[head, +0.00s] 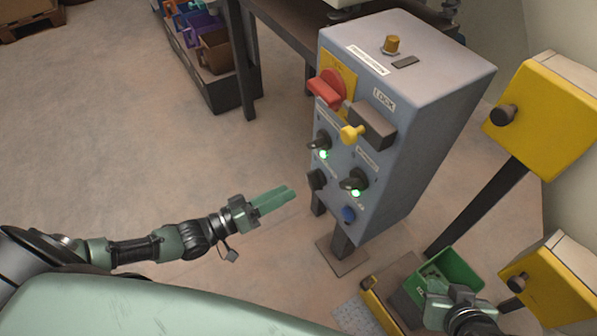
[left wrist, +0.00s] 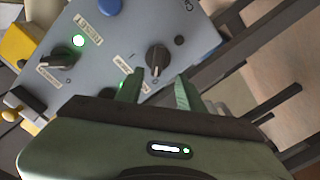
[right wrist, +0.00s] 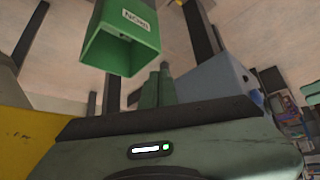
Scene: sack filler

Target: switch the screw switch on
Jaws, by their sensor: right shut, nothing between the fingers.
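The grey control box (head: 400,110) carries black rotary switches with labels too small to read. The lower left switch (head: 317,179) has no lit lamp beside it; in the left wrist view it (left wrist: 157,59) has a dark lamp (left wrist: 179,40). The upper left switch (head: 320,141) and the right switch (head: 354,179) each have a green lamp lit. I cannot read which is the screw switch. My left gripper (head: 290,193) is open and empty, apart from the panel, its fingers pointing at the lower left switch. My right gripper (head: 432,286) is shut and empty, beside a green bin.
The panel also has a red main switch (head: 327,90), a yellow knob (head: 351,134) and a blue button (head: 348,214). The green bin (head: 459,272) and yellow boxes (head: 540,118) stand on the right.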

